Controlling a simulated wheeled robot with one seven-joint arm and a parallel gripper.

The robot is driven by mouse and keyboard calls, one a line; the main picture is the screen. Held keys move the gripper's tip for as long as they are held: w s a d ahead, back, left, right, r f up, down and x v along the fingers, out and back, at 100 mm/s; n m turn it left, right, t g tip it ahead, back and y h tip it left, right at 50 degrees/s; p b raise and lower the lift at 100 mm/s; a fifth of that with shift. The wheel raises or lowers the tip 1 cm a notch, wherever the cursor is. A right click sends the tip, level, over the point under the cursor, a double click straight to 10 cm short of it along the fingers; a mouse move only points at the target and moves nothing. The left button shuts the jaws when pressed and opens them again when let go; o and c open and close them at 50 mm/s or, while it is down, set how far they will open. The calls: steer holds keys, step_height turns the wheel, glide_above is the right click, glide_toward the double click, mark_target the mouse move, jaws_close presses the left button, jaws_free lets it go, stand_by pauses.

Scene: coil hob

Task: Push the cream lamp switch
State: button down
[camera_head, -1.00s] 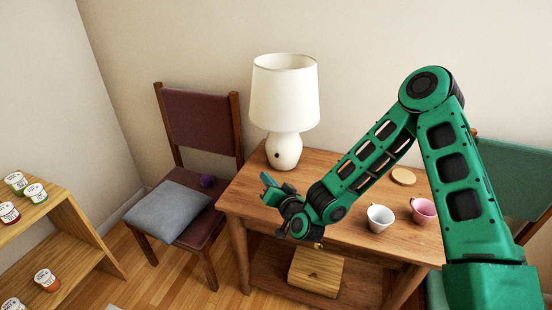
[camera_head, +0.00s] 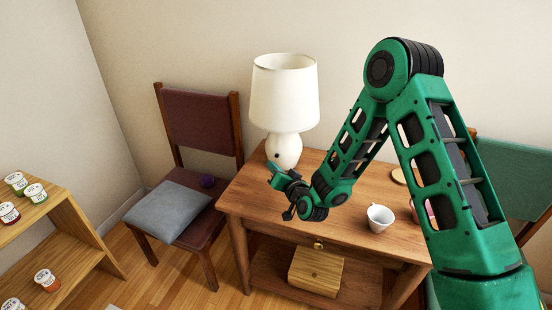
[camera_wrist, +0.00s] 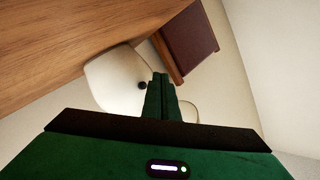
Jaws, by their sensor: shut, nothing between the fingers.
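The cream lamp (camera_head: 285,92) stands upright on the wooden table (camera_head: 352,228), with a white shade over a rounded cream base. Its switch (camera_head: 277,156) is a small dark knob on the front of the base. In the wrist view the switch (camera_wrist: 141,85) shows just left of my fingertips, against the cream base (camera_wrist: 112,82). My gripper (camera_head: 271,167) is shut and empty, with its tips close in front of the base, near the switch. I cannot tell whether the tips touch the lamp. My fingers (camera_wrist: 160,76) hide part of the lamp in the wrist view.
A white cup (camera_head: 380,218) stands on the table right of my arm. My arm partly hides a pink cup and a round wooden disc. A dark red chair (camera_head: 201,122) with a grey cushion (camera_head: 168,210) stands to the left. A wooden box (camera_head: 316,272) sits on the lower shelf.

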steer(key=shift+w+d, duration=0.2)
steer(key=shift+w, duration=0.35)
steer(key=shift+w+d, duration=0.15)
steer(key=shift+w, duration=0.35)
steer(key=shift+w, duration=0.1)
stand_by(1.3)
steer(key=shift+w+d, duration=0.15)
steer(key=shift+w, duration=0.05)
steer(key=shift+w+d, duration=0.1)
steer(key=shift+w, duration=0.2)
stand_by(0.7)
steer(key=shift+s, duration=0.1)
steer(key=shift+s+a, duration=0.25)
steer(key=shift+s, duration=0.35)
steer(key=shift+s, duration=0.1)
steer(key=shift+s+a+f, duration=0.1)
steer(key=shift+s+a, duration=0.15)
steer(key=shift+s, duration=0.55)
steer(key=shift+s+a, duration=0.25)
steer(key=shift+s, duration=0.55)
steer(key=shift+s+a, duration=0.25)
steer(key=shift+s, duration=0.4)
